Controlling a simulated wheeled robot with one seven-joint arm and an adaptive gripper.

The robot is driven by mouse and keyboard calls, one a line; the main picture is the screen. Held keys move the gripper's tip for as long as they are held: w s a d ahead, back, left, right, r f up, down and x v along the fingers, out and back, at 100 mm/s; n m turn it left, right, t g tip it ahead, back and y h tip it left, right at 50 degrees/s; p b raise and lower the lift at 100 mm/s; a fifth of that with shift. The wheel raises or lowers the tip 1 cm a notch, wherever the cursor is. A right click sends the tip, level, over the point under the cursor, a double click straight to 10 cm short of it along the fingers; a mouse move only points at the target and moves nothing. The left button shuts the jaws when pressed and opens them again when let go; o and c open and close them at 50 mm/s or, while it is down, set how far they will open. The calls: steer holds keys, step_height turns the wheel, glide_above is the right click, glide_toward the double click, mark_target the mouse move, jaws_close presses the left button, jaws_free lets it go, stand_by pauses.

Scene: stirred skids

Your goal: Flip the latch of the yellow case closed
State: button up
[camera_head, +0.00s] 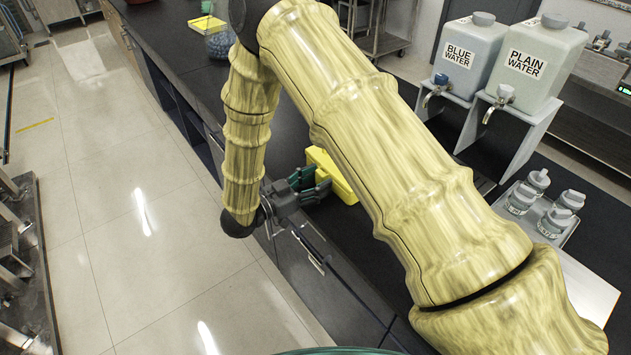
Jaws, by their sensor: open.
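The yellow case (339,181) sits on the dark countertop near its front edge, partly hidden behind my arm. Only its left part shows. I cannot make out its latch or tell whether the lid is fully down. My gripper (322,186) is open at the case's near left side, its dark green fingers pointing toward the case. The fingers overlap the case in the picture, and I cannot tell whether they touch it.
Two water containers, marked blue water (468,58) and plain water (533,62), stand on grey stands at the back right. Several small lidded bottles (521,198) stand on a tray at the right. A bluish round vessel (219,44) and yellow item (207,24) lie farther back.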

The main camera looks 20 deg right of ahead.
steer(key=v, duration=1.2)
stand_by(0.4)
